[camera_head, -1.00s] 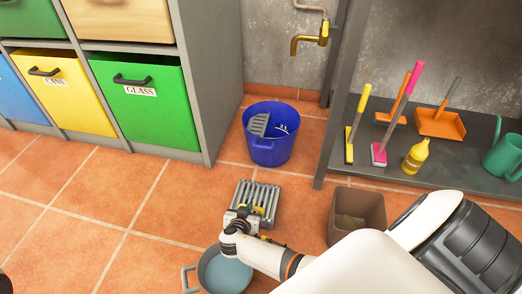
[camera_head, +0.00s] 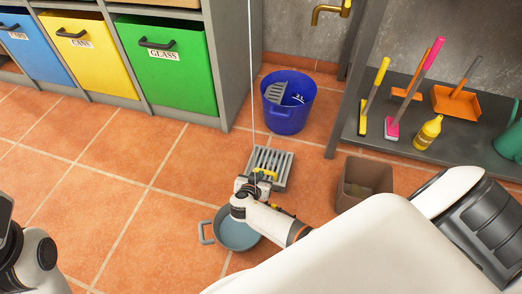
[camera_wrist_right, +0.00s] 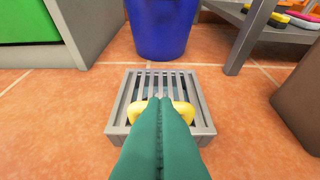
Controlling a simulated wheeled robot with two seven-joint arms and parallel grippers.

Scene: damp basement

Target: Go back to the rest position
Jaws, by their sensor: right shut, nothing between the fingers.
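My right gripper (camera_head: 262,178) reaches in over the near part of a grey slatted grate (camera_head: 270,162) on the floor. In the right wrist view its green fingers (camera_wrist_right: 160,125) are pressed together, shut and empty. A yellow piece (camera_wrist_right: 180,110) shows on both sides of the fingertips, over the grate (camera_wrist_right: 117,112); I cannot tell whether it touches them. Part of my left arm (camera_head: 38,262) shows at the lower left; its gripper is not in view.
A grey-blue pot (camera_head: 237,236) stands partly under my right arm. A blue bucket (camera_head: 287,112) stands behind the grate, a brown bin (camera_head: 362,182) to its right. A shelf (camera_head: 440,160) with cleaning tools is at right, coloured bins (camera_head: 178,75) at upper left. Floor at left is clear.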

